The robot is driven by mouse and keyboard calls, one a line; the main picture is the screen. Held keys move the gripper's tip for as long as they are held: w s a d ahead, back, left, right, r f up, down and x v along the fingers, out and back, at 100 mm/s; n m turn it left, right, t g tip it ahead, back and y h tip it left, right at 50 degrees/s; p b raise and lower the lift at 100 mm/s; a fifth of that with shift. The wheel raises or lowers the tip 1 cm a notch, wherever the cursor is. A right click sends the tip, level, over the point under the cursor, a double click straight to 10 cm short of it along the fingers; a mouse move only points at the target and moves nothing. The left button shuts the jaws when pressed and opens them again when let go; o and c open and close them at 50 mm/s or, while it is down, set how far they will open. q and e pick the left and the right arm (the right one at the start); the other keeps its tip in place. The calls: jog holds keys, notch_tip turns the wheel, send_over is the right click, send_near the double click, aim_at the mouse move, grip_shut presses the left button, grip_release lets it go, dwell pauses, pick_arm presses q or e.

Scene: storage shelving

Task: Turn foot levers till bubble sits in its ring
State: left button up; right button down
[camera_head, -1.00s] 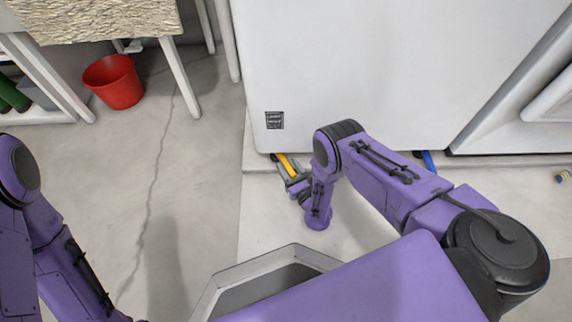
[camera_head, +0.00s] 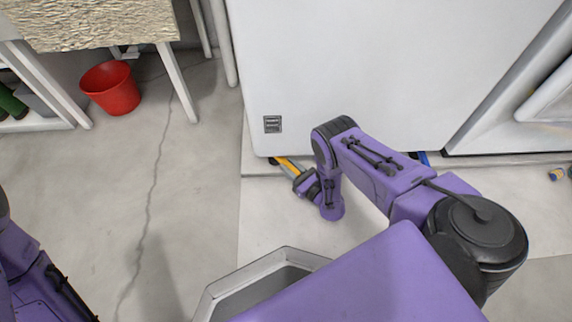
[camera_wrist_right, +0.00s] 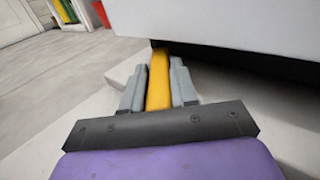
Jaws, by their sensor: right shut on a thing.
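A yellow foot lever (camera_head: 286,164) sticks out from under the lower left corner of the white cabinet (camera_head: 340,70). My right gripper (camera_head: 296,175) is shut on it; in the right wrist view the yellow lever (camera_wrist_right: 159,80) lies between the two grey fingers. A blue lever (camera_head: 423,158) shows under the cabinet further right, partly behind my right arm. My left arm is at the lower left edge, and its gripper is out of view. No bubble or ring is visible.
A red bucket (camera_head: 111,88) stands on the floor at the left by a table (camera_head: 90,22) with white legs. A small blue and yellow item (camera_head: 557,174) lies on the floor at the far right. The floor left of the cabinet is clear.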

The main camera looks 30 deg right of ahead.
aim_at(300, 175)
jog(key=c, duration=1)
grip_release()
pick_arm(q)
jog(key=shift+r, duration=0.1)
pick_arm(e)
jog(key=shift+o, duration=0.2)
jog(key=shift+s, duration=0.1)
jog(key=p+v, duration=0.2)
jog(key=v, duration=0.1)
jog(key=p+v, duration=0.1)
jog(key=shift+s+d+r, duration=0.1)
jog(key=shift+s+r, duration=0.2)
jog(key=p+v, duration=0.2)
jog(key=v, duration=0.2)
jog(key=shift+s+d+f, duration=0.1)
jog(key=shift+s+f, duration=0.05)
jog(key=shift+s, duration=0.25)
pick_arm(q)
jog(key=shift+w+d+r+n+t+h, duration=0.15)
jog(key=shift+d+r+n, duration=0.4)
jog(key=shift+d+r, duration=0.4)
jog(key=shift+s+d+r+n+t+h, duration=0.15)
jog(key=shift+d+r+n, duration=0.45)
jog(key=shift+r, duration=0.6)
pick_arm(e)
jog(key=shift+s+d+f, duration=0.15)
jog(key=shift+s, duration=0.3)
pick_arm(q)
jog(key=shift+w, duration=0.1)
